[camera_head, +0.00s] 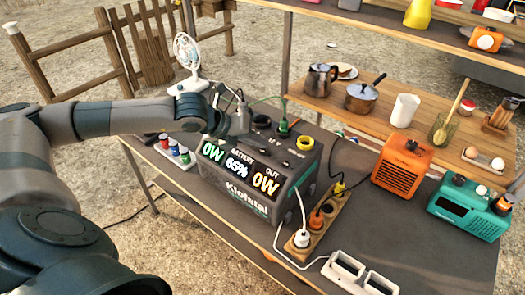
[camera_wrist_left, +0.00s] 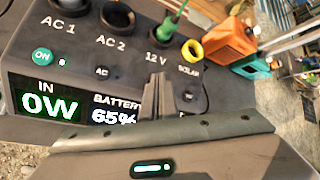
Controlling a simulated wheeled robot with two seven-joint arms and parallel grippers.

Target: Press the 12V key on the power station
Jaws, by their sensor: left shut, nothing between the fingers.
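The power station (camera_head: 242,200) is a dark box on the table. Its front display reads 0W in, 65% battery and 0W out. In the left wrist view its top (camera_wrist_left: 75,45) has sockets marked AC 1, AC 2, 12 V and SOLAR. A green plug (camera_wrist_left: 172,24) sits in the 12 V socket. A green ON key (camera_wrist_left: 42,57) is lit; a dark AC key (camera_wrist_left: 101,72) and another dark key (camera_wrist_left: 188,97) also show. My left gripper (camera_wrist_left: 158,97) is shut and empty, over the key row below the 12 V label. Its fingers hide part of that row; contact is unclear.
A power strip (camera_head: 322,222) with plugs and cables lies right of the power station. An orange heater (camera_head: 402,165) and a teal radio (camera_head: 468,209) stand further right.

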